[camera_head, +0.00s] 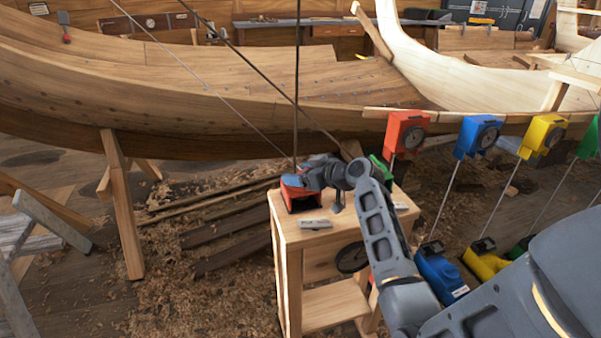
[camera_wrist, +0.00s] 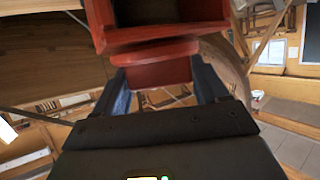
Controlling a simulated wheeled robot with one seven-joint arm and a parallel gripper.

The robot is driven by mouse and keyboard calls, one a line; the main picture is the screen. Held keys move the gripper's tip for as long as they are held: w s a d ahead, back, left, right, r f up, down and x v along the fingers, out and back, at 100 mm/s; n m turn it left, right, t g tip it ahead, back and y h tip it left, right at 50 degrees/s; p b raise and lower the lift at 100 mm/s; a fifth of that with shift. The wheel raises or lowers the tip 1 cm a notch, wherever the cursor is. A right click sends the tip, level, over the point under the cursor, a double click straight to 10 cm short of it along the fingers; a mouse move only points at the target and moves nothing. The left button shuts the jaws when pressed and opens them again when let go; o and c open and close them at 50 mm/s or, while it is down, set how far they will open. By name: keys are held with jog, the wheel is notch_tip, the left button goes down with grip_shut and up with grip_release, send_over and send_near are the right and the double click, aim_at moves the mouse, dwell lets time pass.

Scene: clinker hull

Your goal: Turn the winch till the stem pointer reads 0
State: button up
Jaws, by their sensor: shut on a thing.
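My gripper (camera_head: 297,182) is over the left end of a wooden stand's top, at a red boxy thing (camera_head: 303,203) with a dark open front. In the wrist view my gripper's blue-grey fingers (camera_wrist: 162,88) are on either side of a red block (camera_wrist: 155,74), shut on it. The block adjoins a larger red hollow box (camera_wrist: 165,12). I cannot tell whether this is the winch. Dial boxes in red (camera_head: 406,131), blue (camera_head: 477,136) and yellow (camera_head: 542,135) hang along the right hull. Their readings are too small to make out, and which is the stem pointer is unclear.
The wooden stand (camera_head: 292,262) has a small label plate (camera_head: 315,224) on top. Blue (camera_head: 440,275) and yellow (camera_head: 487,262) units stand at the right, joined to the dial boxes by thin rods. The planked hull (camera_head: 190,90) spans behind. Shavings cover the floor.

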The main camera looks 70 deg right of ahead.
jog(key=m+h+p, duration=0.1)
jog(key=m+g+h+p, duration=0.1)
jog(key=m+h+p, duration=0.1)
jog(key=shift+a+r+g+p, duration=0.1)
jog(key=shift+r+g+p, duration=0.1)
jog(key=shift+g+p, duration=0.1)
jog(key=shift+f+m+g+h+p, duration=0.1)
jog(key=shift+m+g+h+p, duration=0.7)
jog(key=shift+m+h+p, duration=0.35)
jog(key=shift+f+m+g+h+b, duration=0.2)
jog(key=shift+m+g+h+b, duration=0.2)
jog(key=shift+m+g+h, duration=0.5)
jog(key=shift+m+g+b, duration=0.3)
jog(key=shift+m+b, duration=0.15)
jog(key=shift+m+g+h+b, duration=0.25)
jog(key=shift+m+g+b, duration=0.15)
jog(key=shift+g, duration=0.1)
jog(key=o, duration=1)
jog(key=shift+r, duration=0.1)
jog(key=shift+b+v, duration=0.6)
jog(key=shift+v, duration=3.25)
